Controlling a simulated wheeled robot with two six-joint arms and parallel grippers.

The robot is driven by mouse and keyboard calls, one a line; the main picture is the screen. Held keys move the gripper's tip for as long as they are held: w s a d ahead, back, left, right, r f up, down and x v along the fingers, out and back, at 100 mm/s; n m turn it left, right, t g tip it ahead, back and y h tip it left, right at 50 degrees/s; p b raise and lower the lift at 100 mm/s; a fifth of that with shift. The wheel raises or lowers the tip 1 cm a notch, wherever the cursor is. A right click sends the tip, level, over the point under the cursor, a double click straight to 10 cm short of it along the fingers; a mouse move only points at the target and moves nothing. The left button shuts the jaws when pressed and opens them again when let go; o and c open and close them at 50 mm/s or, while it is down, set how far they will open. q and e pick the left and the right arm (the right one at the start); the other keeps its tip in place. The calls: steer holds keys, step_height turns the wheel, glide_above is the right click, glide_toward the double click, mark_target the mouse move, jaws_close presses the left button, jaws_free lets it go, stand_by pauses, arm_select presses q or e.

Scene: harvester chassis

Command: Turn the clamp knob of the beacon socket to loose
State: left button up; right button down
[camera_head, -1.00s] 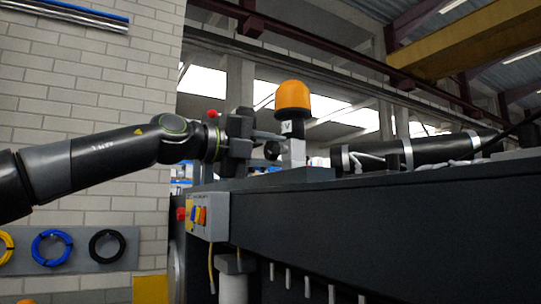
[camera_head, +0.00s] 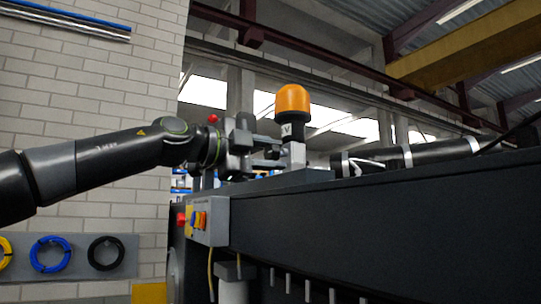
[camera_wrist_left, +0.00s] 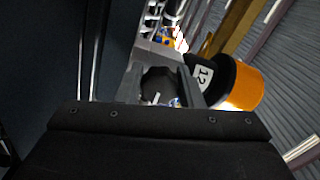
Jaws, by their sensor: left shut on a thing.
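The beacon (camera_head: 292,102) has an orange dome on a black base. It stands upright on a light grey socket (camera_head: 296,155) on top of the dark chassis. The black clamp knob (camera_wrist_left: 158,84) is on the socket's side facing my left gripper. My left gripper (camera_head: 268,153) reaches in from the left at knob height. In the left wrist view its grey fingers stand on both sides of the knob, shut on it. The beacon's orange dome also shows at the right of the wrist view (camera_wrist_left: 243,86). My right gripper is not in view.
A grey control box (camera_head: 209,220) with coloured switches is on the chassis side below my left gripper. A black cylinder (camera_head: 410,155) lies on the chassis right of the socket. Coiled cables (camera_head: 50,253) hang on the brick wall at left.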

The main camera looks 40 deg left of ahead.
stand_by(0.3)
arm_select(q)
steer(key=o, duration=0.8)
steer(key=shift+o, duration=0.8)
steer(key=shift+f, duration=0.1)
steer(key=shift+f, duration=0.1)
